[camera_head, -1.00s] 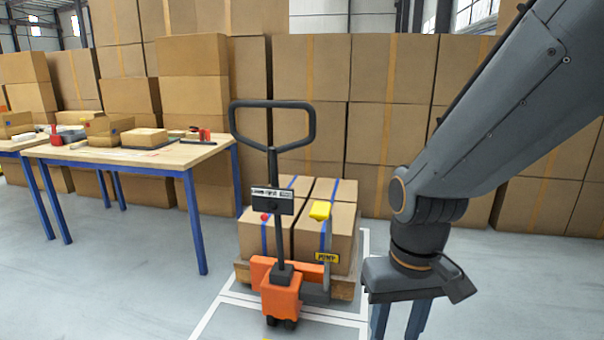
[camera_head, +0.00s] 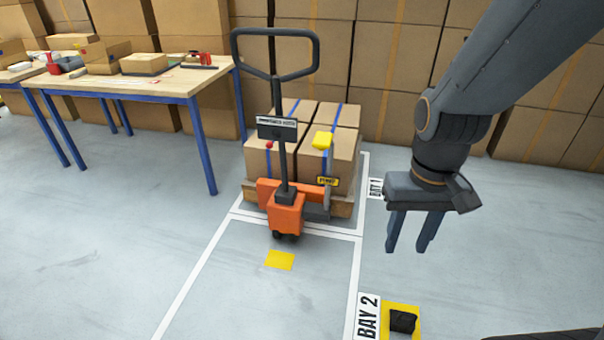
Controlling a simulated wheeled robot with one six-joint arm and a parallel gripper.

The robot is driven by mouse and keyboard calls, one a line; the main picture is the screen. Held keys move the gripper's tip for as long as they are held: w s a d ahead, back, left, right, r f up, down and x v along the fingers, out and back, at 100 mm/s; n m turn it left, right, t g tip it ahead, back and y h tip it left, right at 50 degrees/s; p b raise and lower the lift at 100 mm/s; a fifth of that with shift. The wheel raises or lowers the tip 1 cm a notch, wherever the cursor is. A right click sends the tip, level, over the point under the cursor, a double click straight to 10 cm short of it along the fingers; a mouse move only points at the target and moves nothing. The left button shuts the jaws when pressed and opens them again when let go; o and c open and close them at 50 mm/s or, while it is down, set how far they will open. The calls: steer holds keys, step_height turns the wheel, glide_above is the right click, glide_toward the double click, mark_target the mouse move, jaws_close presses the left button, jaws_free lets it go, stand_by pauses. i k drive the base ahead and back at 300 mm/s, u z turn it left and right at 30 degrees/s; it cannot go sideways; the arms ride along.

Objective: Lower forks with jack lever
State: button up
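An orange pallet jack (camera_head: 287,216) stands in front of a wooden pallet (camera_head: 341,207) loaded with taped cardboard boxes (camera_head: 342,157). Its dark loop handle (camera_head: 316,52) rises upright on a column. A dark plate with a white label (camera_head: 277,128) sits on the column, with a small red knob (camera_head: 269,145) at its lower left. A yellow pad (camera_head: 322,140) stands to the right, above a yellow tag (camera_head: 328,181). My gripper (camera_head: 407,249) hangs to the right of the jack, fingers down, open and empty, touching nothing. The forks are hidden by the load.
A wooden table with blue legs (camera_head: 138,88) stands at the left with boxes and tools on it. Stacked cartons (camera_head: 393,62) line the back. White lines mark the floor, with a BAY 2 sign (camera_head: 368,317) and a small black object (camera_head: 402,321) at lower right.

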mark_target(269, 145)
steer(key=z, duration=2.35)
steer(key=k, duration=1.75)
steer(key=u, duration=2.5)
steer(key=i, duration=0.9)
steer(key=z, duration=0.05)
